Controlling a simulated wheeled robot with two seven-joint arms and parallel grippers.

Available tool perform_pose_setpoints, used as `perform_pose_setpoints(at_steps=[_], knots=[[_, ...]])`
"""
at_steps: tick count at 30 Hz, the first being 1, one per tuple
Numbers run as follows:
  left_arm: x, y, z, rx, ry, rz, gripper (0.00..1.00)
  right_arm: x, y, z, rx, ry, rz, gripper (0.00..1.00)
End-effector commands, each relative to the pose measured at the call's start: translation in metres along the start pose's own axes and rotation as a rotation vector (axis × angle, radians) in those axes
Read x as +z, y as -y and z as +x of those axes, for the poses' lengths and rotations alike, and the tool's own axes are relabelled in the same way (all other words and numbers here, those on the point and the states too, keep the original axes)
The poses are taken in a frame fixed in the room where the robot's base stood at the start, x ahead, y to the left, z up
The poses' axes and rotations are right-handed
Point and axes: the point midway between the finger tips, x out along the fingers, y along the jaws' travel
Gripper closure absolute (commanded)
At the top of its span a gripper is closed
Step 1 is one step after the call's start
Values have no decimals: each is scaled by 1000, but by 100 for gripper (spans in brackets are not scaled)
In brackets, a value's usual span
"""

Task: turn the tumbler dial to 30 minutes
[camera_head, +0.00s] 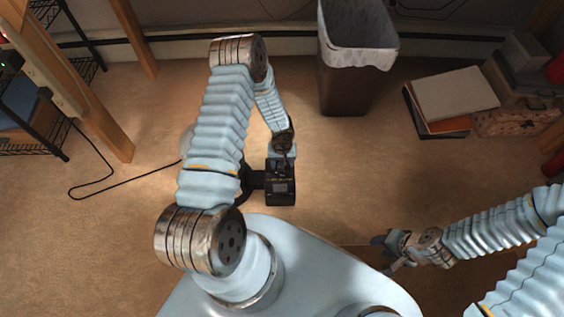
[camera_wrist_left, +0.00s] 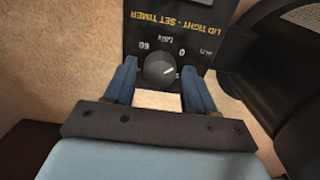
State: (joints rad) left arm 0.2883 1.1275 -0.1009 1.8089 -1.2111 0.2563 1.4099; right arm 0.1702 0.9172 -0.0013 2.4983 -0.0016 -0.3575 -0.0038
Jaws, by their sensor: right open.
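The tumbler's black control box (camera_head: 281,187) stands on the floor in front of my base. In the left wrist view its panel (camera_wrist_left: 190,20) fills the top, with upside-down "LID TIGHT - SET TIMER" lettering. The round dark dial (camera_wrist_left: 158,66) has "60" to its upper left and "0" to its upper right; its pale pointer line aims to the lower right. My left gripper (camera_wrist_left: 159,70) is open, one blue finger on each side of the dial, with gaps visible. In the head view the left gripper (camera_head: 283,141) is at the box. My right gripper (camera_head: 388,252) is open and empty, away at the right.
A black round part (camera_wrist_left: 285,60) of the tumbler is close on the right in the wrist view. A lined trash bin (camera_head: 346,90) stands behind. Books (camera_head: 455,95) lie at the right. A black cable (camera_head: 95,183) runs over the floor at the left.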

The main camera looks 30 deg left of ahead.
Motion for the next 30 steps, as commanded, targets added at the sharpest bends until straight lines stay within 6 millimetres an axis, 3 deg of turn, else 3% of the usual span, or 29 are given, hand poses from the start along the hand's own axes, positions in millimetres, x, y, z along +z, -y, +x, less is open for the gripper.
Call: perform_pose_setpoints(at_steps=[1,9,20,30], knots=[[0,0,0,0,0,0,53,0,0,0,0,0,0,57],[0,0,0,0,0,0,92,0,0,0,0,0,0,57],[0,0,1,0,-1,67,92,0,-2,6,-1,1,0,57],[0,-1,2,0,-2,325,92,2,-6,23,-5,6,-1,57]])
